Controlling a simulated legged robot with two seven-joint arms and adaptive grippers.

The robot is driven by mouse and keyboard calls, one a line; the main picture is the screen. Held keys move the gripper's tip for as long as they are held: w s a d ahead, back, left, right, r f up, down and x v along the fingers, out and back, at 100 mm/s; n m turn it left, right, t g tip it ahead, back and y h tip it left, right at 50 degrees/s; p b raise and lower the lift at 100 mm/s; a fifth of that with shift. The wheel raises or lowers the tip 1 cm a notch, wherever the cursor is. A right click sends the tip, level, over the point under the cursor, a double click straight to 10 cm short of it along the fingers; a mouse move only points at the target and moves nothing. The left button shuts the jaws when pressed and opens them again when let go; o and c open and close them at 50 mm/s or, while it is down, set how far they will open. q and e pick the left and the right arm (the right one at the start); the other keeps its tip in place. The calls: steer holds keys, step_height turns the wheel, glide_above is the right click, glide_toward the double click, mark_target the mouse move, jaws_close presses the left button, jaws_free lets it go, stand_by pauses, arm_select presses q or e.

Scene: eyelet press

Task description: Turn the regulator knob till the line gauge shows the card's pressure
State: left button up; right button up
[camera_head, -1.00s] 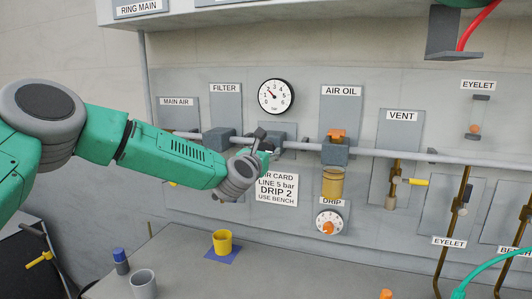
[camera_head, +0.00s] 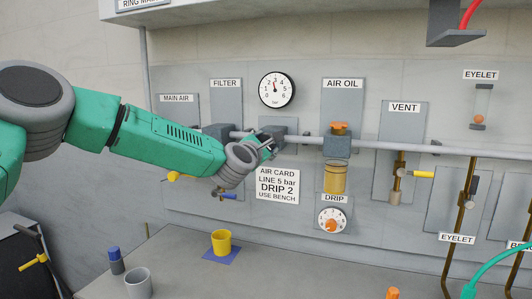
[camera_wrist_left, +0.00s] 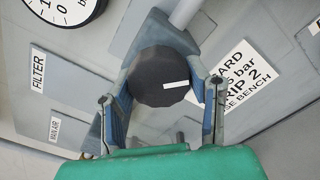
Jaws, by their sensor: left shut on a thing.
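The regulator knob (camera_wrist_left: 155,78) is dark, round and faceted, with a white mark on its face that lies toward the right in the left wrist view. My left gripper (camera_wrist_left: 162,92) is shut on it, one finger on each side. In the head view my left gripper (camera_head: 268,141) hides most of the knob, just below the line gauge. The line gauge (camera_head: 277,90) is a white dial, and its needle points almost straight up, near 3. The air card (camera_head: 277,186) reads LINE 5 bar, DRIP 2, USE BENCH. My right gripper is out of view.
The air-oil unit (camera_head: 337,146) with its orange cap is right of the regulator, above the drip dial (camera_head: 332,220). A grey pipe (camera_head: 390,147) runs along the panel. A yellow cup (camera_head: 221,243) and grey cup (camera_head: 139,284) stand on the bench.

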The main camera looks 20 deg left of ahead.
arm_select(q)
steer(key=m+b, duration=0.1)
steer(key=m, duration=0.3)
steer(key=shift+f+m, duration=0.1)
steer(key=shift+m, duration=0.2)
steer(key=m+b, duration=0.1)
steer(key=m, duration=0.4)
steer(key=shift+m, duration=0.3)
steer(key=m, duration=0.6)
steer(key=shift+d, duration=0.1)
steer(key=m, duration=0.5)
steer(key=shift+f+m, duration=0.15)
steer(key=shift+m, duration=0.25)
steer(key=o, duration=1.1)
steer(key=shift+o, duration=0.2)
steer(key=shift+r, duration=0.2)
